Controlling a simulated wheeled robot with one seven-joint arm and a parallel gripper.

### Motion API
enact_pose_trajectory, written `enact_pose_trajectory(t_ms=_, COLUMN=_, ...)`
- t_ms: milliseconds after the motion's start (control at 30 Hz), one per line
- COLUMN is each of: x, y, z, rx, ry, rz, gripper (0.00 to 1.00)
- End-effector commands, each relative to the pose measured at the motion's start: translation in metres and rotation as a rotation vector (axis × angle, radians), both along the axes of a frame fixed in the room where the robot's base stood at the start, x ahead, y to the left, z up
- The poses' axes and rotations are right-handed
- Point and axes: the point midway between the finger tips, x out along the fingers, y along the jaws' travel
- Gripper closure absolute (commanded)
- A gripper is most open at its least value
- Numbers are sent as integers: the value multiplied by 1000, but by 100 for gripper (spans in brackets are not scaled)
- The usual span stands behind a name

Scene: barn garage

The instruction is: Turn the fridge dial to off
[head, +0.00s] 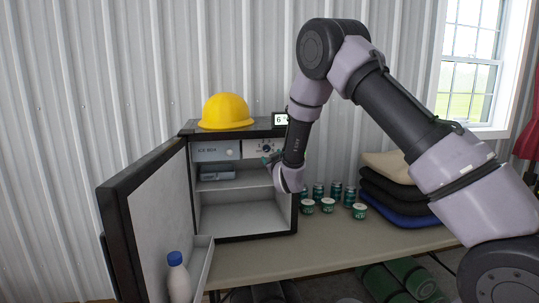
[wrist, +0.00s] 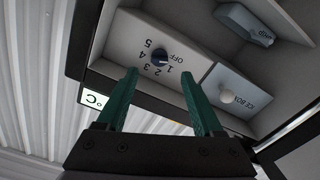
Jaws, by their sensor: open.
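The fridge (head: 246,236) stands on a table with its door open to the left. Its dial (wrist: 160,57) is a small dark knob on a pale panel inside at the top, marked OFF and 1 to 5; the wrist view shows it upside down. Which mark its pointer faces is too small to tell surely. The dial (head: 266,149) also shows in the head view, just above my fingertips. My gripper (wrist: 159,74) is open and empty, its two green fingers apart below the dial in the wrist view, apparently not touching it. In the head view my gripper (head: 271,159) is at the fridge's upper right opening.
An ice box compartment (head: 216,151) is left of the dial panel. A yellow hard hat (head: 226,111) and a small display (head: 281,119) are on top. Several green cans (head: 327,205) and folded cloths (head: 392,190) are to the right. A bottle (head: 178,279) stands in the open door.

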Motion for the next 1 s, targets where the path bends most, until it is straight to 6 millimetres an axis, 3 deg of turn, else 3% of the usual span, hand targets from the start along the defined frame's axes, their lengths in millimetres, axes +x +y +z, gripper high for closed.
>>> enact_pose_trajectory(t_ms=233, x=-27, y=-8, z=0, rx=1, ry=1, rz=0, gripper=31)
enact_pose_trajectory(t_ms=667, x=-28, y=-14, z=6, rx=13, ry=11, rz=-9, gripper=31)
enact_pose_trajectory(t_ms=767, x=-23, y=-31, z=26, rx=58, ry=56, rz=-34, gripper=31)
enact_pose_trajectory(t_ms=900, x=-23, y=-77, z=72, rx=167, ry=178, rz=-92, gripper=31)
enact_pose_trajectory(t_ms=1000, x=-33, y=-113, z=104, rx=249, ry=281, rz=-129, gripper=31)
